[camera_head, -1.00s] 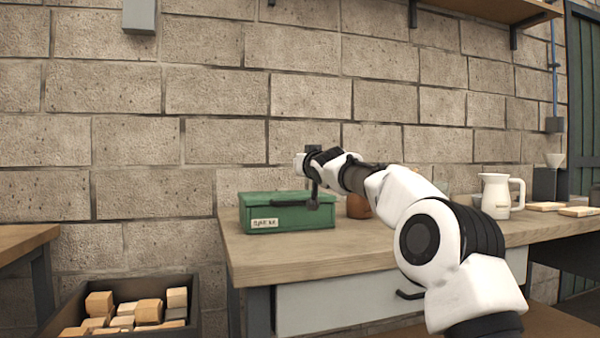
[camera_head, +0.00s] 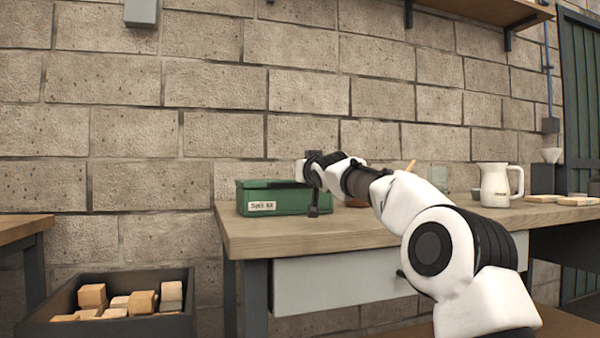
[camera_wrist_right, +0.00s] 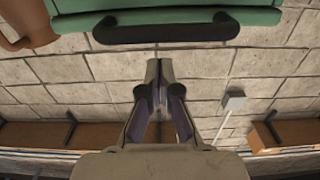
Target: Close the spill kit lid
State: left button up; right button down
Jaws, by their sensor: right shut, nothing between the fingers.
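The green spill kit (camera_head: 275,203), a box with a white label, sits on the left part of the wooden bench. Its lid (camera_head: 262,184) lies low and looks nearly flat on the box; I cannot tell whether it is fully seated. My right gripper (camera_head: 313,212) is shut and empty, pointing down in front of the box's right part. The right wrist view shows the shut fingers (camera_wrist_right: 159,98) apart from the black handle (camera_wrist_right: 165,28) and the green kit (camera_wrist_right: 160,6). Contact with the box is not clear in the head view. My left gripper is not in view.
A brown container (camera_head: 356,203) is partly hidden behind my right arm. A white jug (camera_head: 494,186) stands farther right on the bench (camera_head: 255,235). A dark crate (camera_head: 40,326) of wooden blocks stands lower left. The bench left of the kit is narrow.

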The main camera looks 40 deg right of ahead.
jog(key=f+b+v, duration=0.1)
jog(key=b+v, duration=0.5)
jog(key=v, duration=0.3)
jog(key=shift+s, duration=0.15)
dwell(0.4)
